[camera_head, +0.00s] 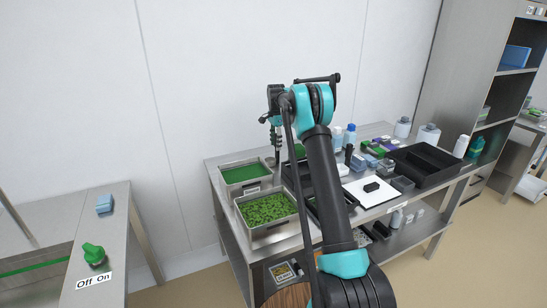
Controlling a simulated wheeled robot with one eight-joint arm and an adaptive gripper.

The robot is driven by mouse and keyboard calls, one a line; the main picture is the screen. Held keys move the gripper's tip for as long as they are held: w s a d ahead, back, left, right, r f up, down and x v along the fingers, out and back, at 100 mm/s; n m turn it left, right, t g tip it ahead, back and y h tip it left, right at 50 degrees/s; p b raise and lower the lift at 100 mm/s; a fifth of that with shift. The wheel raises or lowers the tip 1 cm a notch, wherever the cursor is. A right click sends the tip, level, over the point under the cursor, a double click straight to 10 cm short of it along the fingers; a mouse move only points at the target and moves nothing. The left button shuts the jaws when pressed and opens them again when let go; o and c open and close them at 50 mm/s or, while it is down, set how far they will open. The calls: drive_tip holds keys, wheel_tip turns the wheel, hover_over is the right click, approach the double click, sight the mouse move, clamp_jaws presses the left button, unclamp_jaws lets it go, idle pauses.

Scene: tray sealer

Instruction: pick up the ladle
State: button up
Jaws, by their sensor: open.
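My gripper (276,145) points down from the end of my raised arm, above the back left part of the steel table (222,210). Its jaws are open. I cannot make out the ladle for certain; it may be hidden behind my arm or too small to tell. A metal pan (258,185) with smooth green contents stands at the table's left back. A second metal pan (278,232) with lumpy green contents stands in front of it. My gripper is to the right of the back pan in the picture.
A black tray (440,172), a white board (365,197) and several bottles crowd the table's right side. A tall shelf unit (452,60) stands behind at right. At left is another steel table (116,215) with a green knob (93,253) and an Off/On label.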

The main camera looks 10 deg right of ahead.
wheel_tip(320, 180, down, 3)
drive_tip(key=shift+r, duration=0.15)
clamp_jaws()
drive_tip(key=shift+r, duration=0.2)
wheel_tip(320, 180, up, 20)
idle(0.6)
